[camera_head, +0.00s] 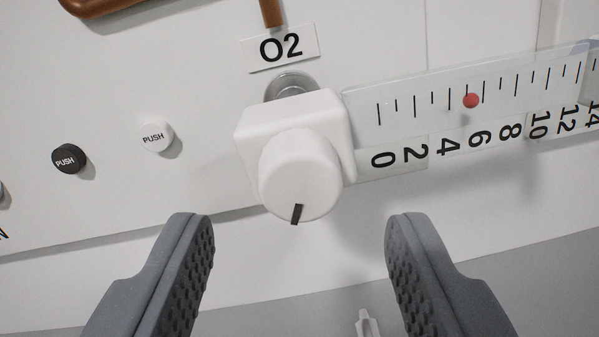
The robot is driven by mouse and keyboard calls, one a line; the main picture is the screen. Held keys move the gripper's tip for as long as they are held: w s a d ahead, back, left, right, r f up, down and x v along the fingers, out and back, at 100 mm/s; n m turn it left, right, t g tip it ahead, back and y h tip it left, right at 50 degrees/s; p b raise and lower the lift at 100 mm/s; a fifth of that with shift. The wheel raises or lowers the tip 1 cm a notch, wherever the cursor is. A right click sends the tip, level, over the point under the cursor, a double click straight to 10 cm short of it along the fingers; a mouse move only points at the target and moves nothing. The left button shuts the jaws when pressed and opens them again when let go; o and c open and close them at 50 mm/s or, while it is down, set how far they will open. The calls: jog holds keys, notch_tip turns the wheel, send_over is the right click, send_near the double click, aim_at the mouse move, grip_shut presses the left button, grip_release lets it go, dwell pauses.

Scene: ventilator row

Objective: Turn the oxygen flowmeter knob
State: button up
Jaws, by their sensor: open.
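The oxygen flowmeter knob (299,174) is white and round, with a black mark at its lower edge in the picture. It sits on a white square flowmeter body (331,108) below the O2 label (283,48). The clear flowmeter tube (400,100) runs to the right, with a scale from 0 to beyond 12. Its red ball (471,100) lies between the 4 and the 6, nearer the 6. My gripper (297,225) is open and empty. Its two grey fingers stand left and right of the knob, lower in the picture, apart from it.
A black PUSH button (69,158) and a white PUSH button (157,136) are on the wall panel at left. A brown tubular part (140,2) is at the top left. A small white object (367,324) shows at the bottom edge, between the fingers.

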aim_at(300, 177)
jog(key=shift+w+d, duration=0.15)
jog(key=shift+w, duration=1.05)
jog(key=c, duration=1)
jog(key=shift+o, duration=0.2)
jog(key=shift+n, duration=0.6)
jog(key=shift+c, duration=0.2)
jog(key=o, duration=1)
jog(key=shift+s, duration=0.15)
